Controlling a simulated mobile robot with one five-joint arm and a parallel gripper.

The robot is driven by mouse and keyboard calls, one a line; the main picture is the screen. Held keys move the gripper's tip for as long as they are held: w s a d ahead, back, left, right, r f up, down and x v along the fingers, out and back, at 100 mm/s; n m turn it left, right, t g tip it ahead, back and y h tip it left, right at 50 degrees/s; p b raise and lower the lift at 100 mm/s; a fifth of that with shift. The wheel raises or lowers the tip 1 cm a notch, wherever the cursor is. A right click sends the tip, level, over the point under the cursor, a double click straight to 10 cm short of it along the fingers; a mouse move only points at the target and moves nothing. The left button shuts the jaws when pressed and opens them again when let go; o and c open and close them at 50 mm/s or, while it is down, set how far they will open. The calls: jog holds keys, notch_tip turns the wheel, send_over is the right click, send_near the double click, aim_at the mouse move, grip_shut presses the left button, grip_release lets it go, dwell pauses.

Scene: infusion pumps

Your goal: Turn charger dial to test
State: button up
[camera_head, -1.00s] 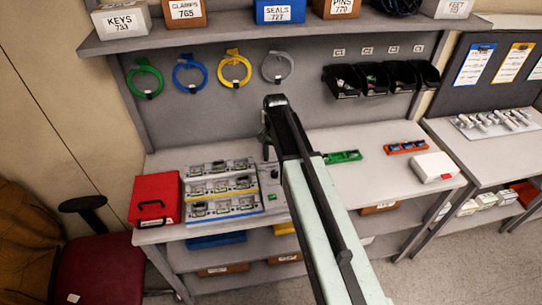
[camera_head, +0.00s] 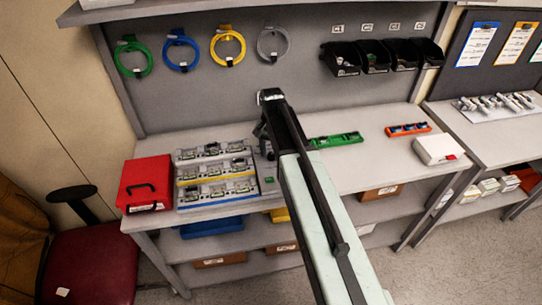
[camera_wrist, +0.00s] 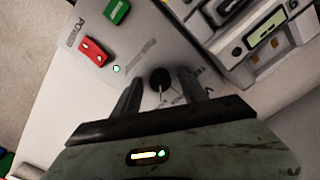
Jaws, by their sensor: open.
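The charger dial (camera_wrist: 160,79) is a round black knob with a pale pointer line on a light grey panel (camera_wrist: 140,45) in the wrist view. My gripper (camera_wrist: 160,92) is open, with one dark finger on each side of the dial. I cannot tell whether the fingers touch it. The printed marks around the dial are blurred and partly hidden, so its setting is not readable. In the head view my gripper (camera_head: 267,150) is over the bench beside the tiered charger rack (camera_head: 214,186), and the dial is hidden there.
A red rocker (camera_wrist: 96,51) by the POWER label, a green block (camera_wrist: 117,11) and a lit green lamp (camera_wrist: 116,69) share the panel. A red box (camera_head: 147,187) stands left of the rack. A green tray (camera_head: 336,140) lies right of my arm.

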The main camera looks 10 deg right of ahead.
grip_shut()
jog(key=shift+n, duration=0.5)
jog(key=n, duration=0.3)
jog(key=shift+n, duration=0.4)
jog(key=n, duration=0.4)
jog(key=shift+n, duration=0.3)
jog(key=n, duration=0.4)
jog(key=shift+d, duration=0.1)
jog(key=shift+n, duration=2.2)
